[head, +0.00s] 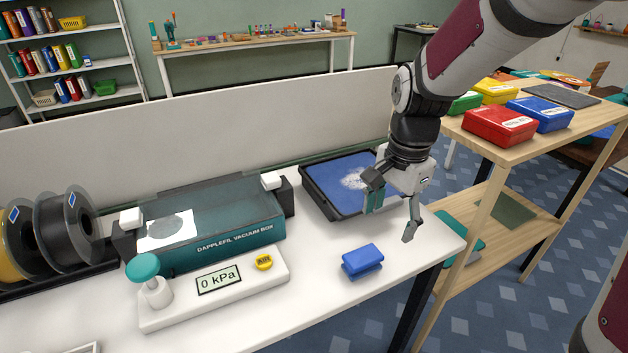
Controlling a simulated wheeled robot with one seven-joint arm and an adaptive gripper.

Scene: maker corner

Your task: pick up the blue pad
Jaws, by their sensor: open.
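The blue pad (362,261) is a small blue block with a waisted side, lying on the white table near its front right edge. My gripper (392,218) hangs from the arm above the table's right end, behind and to the right of the pad. Its two fingers are spread apart and nothing shows between them. It is apart from the pad. One fingertip is in front of a black tray (320,207) with a blue bottom and a whitish patch.
A teal vacuum box (225,228) and a white panel (215,290) with a gauge and yellow button stand left of the pad. Spools (65,232) are at far left. A wooden shelf (468,134) with coloured boxes stands right. White tabletop (315,310) around the pad is clear.

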